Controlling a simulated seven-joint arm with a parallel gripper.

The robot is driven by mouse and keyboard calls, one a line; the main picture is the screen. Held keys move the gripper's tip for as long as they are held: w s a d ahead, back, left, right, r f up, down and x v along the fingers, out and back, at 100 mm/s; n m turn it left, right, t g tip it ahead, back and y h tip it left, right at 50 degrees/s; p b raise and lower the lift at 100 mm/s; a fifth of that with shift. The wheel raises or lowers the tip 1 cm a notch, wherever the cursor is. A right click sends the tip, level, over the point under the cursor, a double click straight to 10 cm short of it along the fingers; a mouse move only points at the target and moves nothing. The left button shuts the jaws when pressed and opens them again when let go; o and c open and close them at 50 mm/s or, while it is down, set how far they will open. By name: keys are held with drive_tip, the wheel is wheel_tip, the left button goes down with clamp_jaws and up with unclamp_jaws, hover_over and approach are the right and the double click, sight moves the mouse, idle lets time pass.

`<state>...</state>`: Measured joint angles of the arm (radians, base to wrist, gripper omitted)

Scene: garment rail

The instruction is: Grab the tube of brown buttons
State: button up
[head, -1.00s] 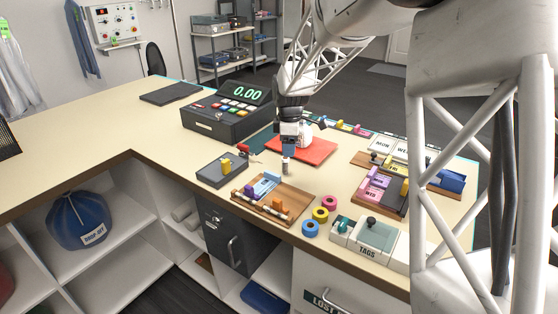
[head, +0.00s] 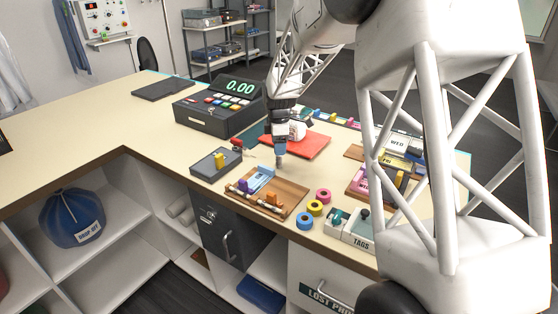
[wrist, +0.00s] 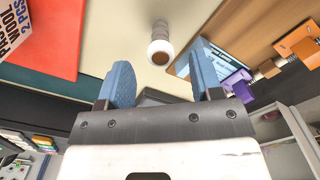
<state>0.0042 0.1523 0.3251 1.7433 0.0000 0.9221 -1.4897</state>
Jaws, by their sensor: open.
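The tube of brown buttons (wrist: 160,47) has a pale cap and brownish contents. In the wrist view it stands on the counter just beyond my fingertips, roughly centred between them. My gripper (wrist: 160,78) is open and empty, with two blue fingers spread apart. In the head view my gripper (head: 280,157) points down beside the wooden sewing tray, and it largely hides the tube there. The gap between fingers and tube is hard to judge.
A dark tray (head: 205,168) with a yellow piece is left of the gripper. A red mat (head: 318,147) lies behind. Coloured tape rolls (head: 315,208) stand near the front edge, and a cash register (head: 208,118) farther back.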

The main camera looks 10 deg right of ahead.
sight(279, 159)
drive_tip(key=shift+f, duration=0.65)
drive_tip(key=shift+f, duration=0.15)
drive_tip(key=shift+f, duration=2.45)
drive_tip(key=c, duration=1)
drive_tip(key=shift+r, duration=0.15)
